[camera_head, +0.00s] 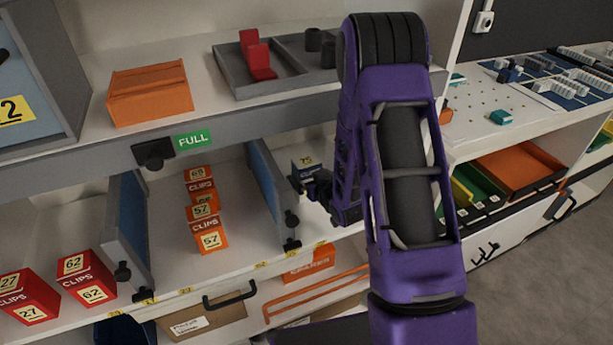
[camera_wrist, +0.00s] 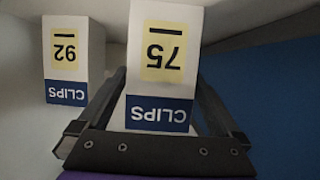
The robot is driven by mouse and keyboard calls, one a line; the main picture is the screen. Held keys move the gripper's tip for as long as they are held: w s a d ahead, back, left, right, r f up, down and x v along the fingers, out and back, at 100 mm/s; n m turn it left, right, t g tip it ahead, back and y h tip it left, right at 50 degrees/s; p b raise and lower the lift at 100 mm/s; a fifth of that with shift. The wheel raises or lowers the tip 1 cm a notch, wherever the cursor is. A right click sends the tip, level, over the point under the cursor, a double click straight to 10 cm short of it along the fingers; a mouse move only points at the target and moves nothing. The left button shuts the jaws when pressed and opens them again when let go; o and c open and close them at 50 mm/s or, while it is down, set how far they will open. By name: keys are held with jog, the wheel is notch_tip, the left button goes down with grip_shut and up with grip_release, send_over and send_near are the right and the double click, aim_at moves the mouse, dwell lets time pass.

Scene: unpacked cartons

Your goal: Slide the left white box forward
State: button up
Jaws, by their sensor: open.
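A white box (camera_wrist: 160,60) with a blue CLIPS band and a yellow 75 label stands upside down in the wrist view. My gripper (camera_wrist: 160,85) is open, with one finger on each side of this box; I cannot tell whether they touch it. In the head view the box (camera_head: 303,164) shows only its top part, on the middle shelf right of a blue divider. My gripper (camera_head: 312,184) is at its front there, partly hidden by my purple arm. A second white box (camera_wrist: 72,60), labelled 92, stands beside it in the wrist view; my arm hides it in the head view.
A blue divider (camera_head: 264,180) stands close left of the 75 box and fills the right of the wrist view (camera_wrist: 260,100). Orange clip boxes (camera_head: 208,222) stand in the bay to the left. The upper shelf edge (camera_head: 90,145) runs above. Red boxes (camera_head: 88,275) stand farther left.

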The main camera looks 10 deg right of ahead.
jog(key=shift+w+a+f, duration=0.1)
jog(key=shift+w+f, duration=0.1)
jog(key=shift+w, duration=0.2)
jog(key=c, duration=1.4)
